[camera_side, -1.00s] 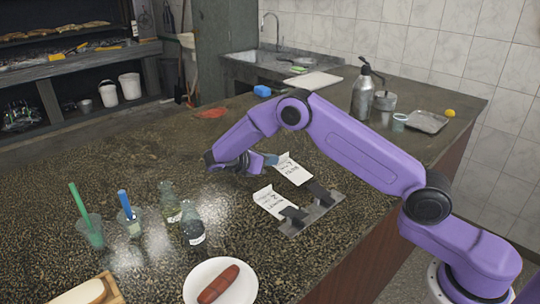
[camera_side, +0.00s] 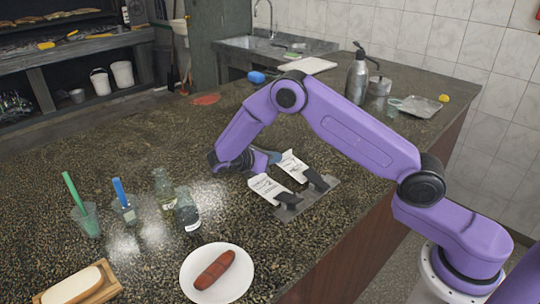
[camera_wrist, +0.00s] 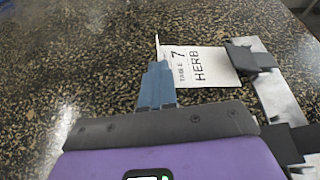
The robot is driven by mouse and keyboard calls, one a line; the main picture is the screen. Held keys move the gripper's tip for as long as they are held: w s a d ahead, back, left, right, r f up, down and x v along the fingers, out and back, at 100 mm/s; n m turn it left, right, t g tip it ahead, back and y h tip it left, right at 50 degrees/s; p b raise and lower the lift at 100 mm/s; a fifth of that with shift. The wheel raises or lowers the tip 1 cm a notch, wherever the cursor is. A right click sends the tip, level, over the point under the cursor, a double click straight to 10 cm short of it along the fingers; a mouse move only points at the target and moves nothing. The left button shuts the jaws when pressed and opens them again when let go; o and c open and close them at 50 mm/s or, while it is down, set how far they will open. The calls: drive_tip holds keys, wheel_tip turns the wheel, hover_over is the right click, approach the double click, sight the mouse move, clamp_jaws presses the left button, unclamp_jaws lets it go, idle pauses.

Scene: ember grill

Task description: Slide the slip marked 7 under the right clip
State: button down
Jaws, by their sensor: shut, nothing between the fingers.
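The slip marked 7 (camera_wrist: 200,66) is white, printed TABLE 7 HERB, and lies flat with a raised tab at its left end in the wrist view. It also shows in the side view (camera_side: 293,167). Its right end meets the right clip (camera_wrist: 248,56), a dark clip on a metal bar, and seems to go just under its edge. The same clip shows in the side view (camera_side: 315,179). My gripper (camera_wrist: 157,72) is shut and empty, its blue fingertips against or very near the tab end. My gripper also shows in the side view (camera_side: 272,157).
A second slip, marked 2 (camera_side: 267,189), lies beside it at the other clip (camera_side: 288,199). The metal bar (camera_side: 326,192) sits near the counter's edge. Bottles (camera_side: 187,212), cups (camera_side: 86,220) and a plate with a sausage (camera_side: 188,284) stand nearer the camera.

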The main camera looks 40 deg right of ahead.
drive_tip(key=shift+s, duration=0.25)
drive_tip(key=c, duration=1.9)
unclamp_jaws()
drive_tip(key=o, duration=0.5)
drive_tip(key=shift+o, duration=0.2)
drive_tip(key=shift+r, duration=0.1)
wheel_tip(320, 180, up, 7)
